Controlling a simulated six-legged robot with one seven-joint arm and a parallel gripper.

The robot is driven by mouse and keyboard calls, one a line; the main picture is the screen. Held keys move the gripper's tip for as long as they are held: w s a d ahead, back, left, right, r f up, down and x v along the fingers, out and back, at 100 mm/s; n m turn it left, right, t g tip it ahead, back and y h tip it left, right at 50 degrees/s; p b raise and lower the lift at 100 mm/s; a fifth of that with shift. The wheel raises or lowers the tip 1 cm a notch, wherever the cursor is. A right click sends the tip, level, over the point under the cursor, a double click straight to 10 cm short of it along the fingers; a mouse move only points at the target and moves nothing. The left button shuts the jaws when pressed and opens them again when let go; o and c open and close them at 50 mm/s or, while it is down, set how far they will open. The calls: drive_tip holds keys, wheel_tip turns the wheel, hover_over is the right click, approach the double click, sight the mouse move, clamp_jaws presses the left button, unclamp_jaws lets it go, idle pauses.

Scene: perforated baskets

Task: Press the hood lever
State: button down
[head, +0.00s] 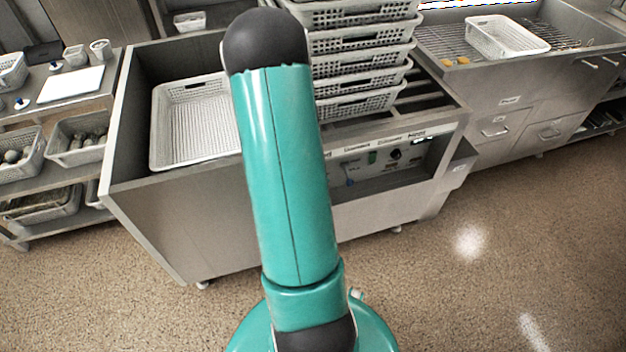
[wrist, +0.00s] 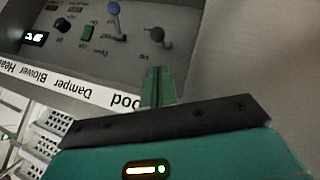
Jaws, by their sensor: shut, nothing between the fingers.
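In the wrist view, which is upside down, the hood lever (wrist: 155,38) has a dark round knob on a grey control panel (wrist: 135,60). The word "Up" is printed by it, and the end of the word "Hood" shows on the white label strip. My gripper (wrist: 158,73) is shut and empty. Its green fingertips show just below the lever in the picture, apart from its knob. A blue-knobbed lever (wrist: 114,9) stands left of the hood lever. In the head view my arm hides the gripper and the hood lever; the blue lever (head: 350,182) shows beside the arm.
The panel also carries a green switch (wrist: 87,33), a dark dial (wrist: 62,24) and a lit display (wrist: 35,38). Stacked perforated baskets (head: 362,45) stand above the panel. A wide basket (head: 195,160) sits left of my arm. Speckled floor is open at the right.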

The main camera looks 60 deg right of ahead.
drive_tip(key=x, duration=0.9)
drive_tip(key=shift+d+f, duration=0.2)
drive_tip(key=shift+f, duration=0.05)
